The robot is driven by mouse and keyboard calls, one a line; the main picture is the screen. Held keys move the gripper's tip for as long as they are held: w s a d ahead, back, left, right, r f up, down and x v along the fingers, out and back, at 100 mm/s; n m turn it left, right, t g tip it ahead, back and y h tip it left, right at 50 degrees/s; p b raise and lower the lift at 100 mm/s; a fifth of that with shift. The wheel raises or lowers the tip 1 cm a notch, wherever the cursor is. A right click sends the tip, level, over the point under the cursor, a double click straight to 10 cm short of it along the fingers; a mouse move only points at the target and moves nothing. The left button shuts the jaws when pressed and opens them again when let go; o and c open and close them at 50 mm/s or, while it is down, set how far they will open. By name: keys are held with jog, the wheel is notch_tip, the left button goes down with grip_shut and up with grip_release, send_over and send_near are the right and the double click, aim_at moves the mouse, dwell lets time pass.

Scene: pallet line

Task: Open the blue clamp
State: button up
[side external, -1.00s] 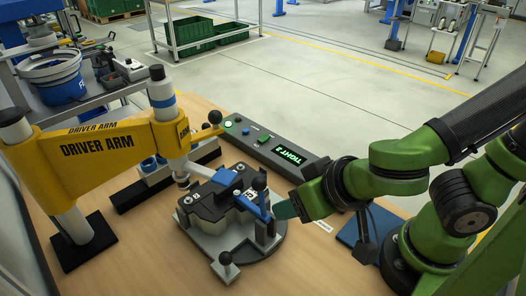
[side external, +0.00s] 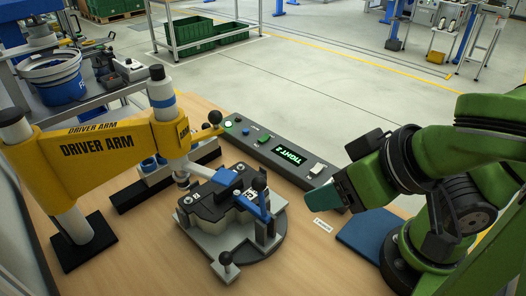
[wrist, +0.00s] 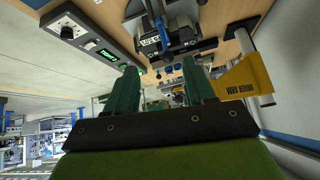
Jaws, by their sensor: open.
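The blue clamp (side external: 252,208) is on the grey round fixture (side external: 240,262), beside a dark workpiece (side external: 207,203). Its blue bar reaches across toward the workpiece, and a dark upright part stands at its right end. My gripper (side external: 318,200) is to the right of the clamp, clear of it, with its teal fingers pointing left. In the wrist view the two green fingers of my gripper (wrist: 160,78) are apart with nothing between them. The fixture also shows at the top of that view; the clamp's details are hard to make out there.
A yellow driver arm (side external: 100,145) reaches over the left of the wooden table toward the fixture. A control box (side external: 275,148) behind the fixture reads "TIGHT 2". A black-knobbed pin (side external: 226,260) stands at the fixture's front. A blue pad (side external: 370,232) lies at right.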

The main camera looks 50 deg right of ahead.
jog(key=w+d+f+m+y, duration=0.1)
jog(key=w+d, duration=0.3)
jog(key=d, duration=0.4)
jog(key=w+d+m+y, duration=0.1)
jog(key=w+d+y, duration=0.1)
jog(key=w+d, duration=0.4)
notch_tip(320, 180, up, 5)
jog(key=n+g+h, duration=0.2)
jog(key=g+h, duration=0.1)
jog(key=g, duration=0.5)
send_over(261, 188)
jog(key=shift+t, duration=0.3)
jog(key=f, duration=1.6)
jog(key=shift+w+d+f, duration=0.35)
jog(key=shift+w+d, duration=0.05)
